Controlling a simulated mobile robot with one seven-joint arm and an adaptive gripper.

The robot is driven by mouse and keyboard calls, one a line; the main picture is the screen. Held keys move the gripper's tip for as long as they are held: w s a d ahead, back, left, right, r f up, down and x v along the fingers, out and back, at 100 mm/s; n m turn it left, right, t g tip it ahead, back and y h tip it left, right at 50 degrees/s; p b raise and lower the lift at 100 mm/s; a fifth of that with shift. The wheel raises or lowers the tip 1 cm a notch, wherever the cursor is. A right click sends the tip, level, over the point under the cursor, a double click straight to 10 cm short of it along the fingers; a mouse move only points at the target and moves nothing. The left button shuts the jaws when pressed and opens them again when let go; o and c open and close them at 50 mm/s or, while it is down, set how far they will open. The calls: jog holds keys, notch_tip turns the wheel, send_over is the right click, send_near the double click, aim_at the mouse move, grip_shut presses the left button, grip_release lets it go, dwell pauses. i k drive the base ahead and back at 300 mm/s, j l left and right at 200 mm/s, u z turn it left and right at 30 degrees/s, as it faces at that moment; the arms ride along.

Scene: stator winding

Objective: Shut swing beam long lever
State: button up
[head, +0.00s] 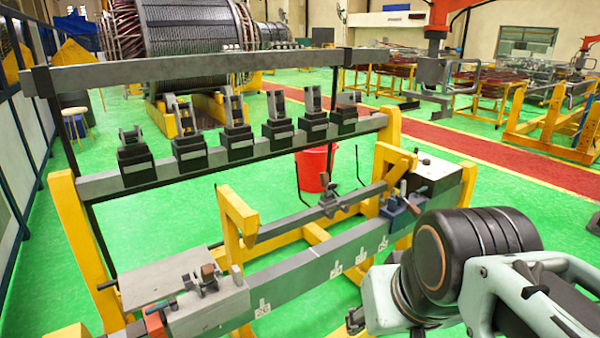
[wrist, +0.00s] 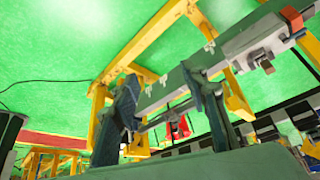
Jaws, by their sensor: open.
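The grey swing beam (head: 320,214) lies low across the yellow frame in the head view, with a small dark clamp with a lever (head: 332,202) on it. I cannot tell for sure which part is the long lever. The numbered grey rail (wrist: 175,88) shows behind and between the fingers, apparently not touched. In the head view my wrist hides most of the gripper, at the lower right.
A higher rail (head: 225,155) carries several black clamp blocks, with a long bar (head: 200,67) above it. A grey plate with a small clamp (head: 205,285) is at the front left. A red bucket (head: 314,170) stands behind the frame. Green floor is open around the fixture.

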aim_at(329, 186)
jog(key=i+l+u, duration=0.15)
jog(key=i+l, duration=0.4)
jog(key=i, duration=0.2)
jog(key=i+l+u, duration=0.1)
jog(key=i+l, duration=0.55)
jog(key=i+l+u, duration=0.2)
jog(key=l+u, duration=0.2)
jog(key=l, duration=0.2)
jog(key=i+j+z, duration=0.2)
jog(key=z, duration=0.15)
jog(key=i, duration=0.1)
